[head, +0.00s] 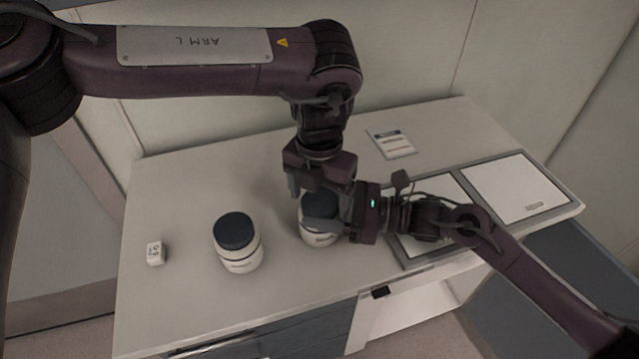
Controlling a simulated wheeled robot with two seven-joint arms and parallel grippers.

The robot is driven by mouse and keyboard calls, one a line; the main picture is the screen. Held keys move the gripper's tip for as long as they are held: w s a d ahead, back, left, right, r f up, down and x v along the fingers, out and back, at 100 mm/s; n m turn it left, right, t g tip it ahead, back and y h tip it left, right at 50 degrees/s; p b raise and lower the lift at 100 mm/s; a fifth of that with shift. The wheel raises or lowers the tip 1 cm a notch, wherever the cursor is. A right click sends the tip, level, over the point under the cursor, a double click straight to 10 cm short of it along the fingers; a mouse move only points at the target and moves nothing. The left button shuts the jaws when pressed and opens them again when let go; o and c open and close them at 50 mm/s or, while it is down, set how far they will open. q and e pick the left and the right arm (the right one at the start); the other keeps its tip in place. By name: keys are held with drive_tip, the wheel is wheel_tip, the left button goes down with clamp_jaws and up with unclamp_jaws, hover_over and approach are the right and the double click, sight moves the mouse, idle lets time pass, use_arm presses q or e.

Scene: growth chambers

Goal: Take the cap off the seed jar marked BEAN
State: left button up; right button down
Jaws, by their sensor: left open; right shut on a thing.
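Two white seed jars with dark blue caps stand upright on the bench. One jar (319,240) is in the middle; its dark cap (320,206) is on it and partly hidden by my grippers. My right gripper (323,216) comes in from the right and is shut on this jar. My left gripper (318,194) points down from above, open, with its fingers around or just over the cap; I cannot tell if they touch it. The other jar (240,259) stands apart to the left, its cap (235,231) on. The jar labels are too small to read.
A small white block (155,253) with dark marks lies at the bench's left. A white card (391,142) lies at the back. Two framed pale panels, one on the right (515,188) and one partly behind my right arm, are set on the bench. The front left of the bench is clear.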

use_arm(q)
drive_tip(key=shift+c, duration=0.5)
drive_tip(key=c, duration=0.9)
drive_tip(key=n, duration=0.5)
drive_tip(key=shift+n, duration=0.4)
drive_tip(key=shift+s, duration=0.1)
drive_tip(key=o, duration=1.1)
drive_tip(key=shift+c, duration=0.2)
drive_tip(key=shift+r, duration=0.1)
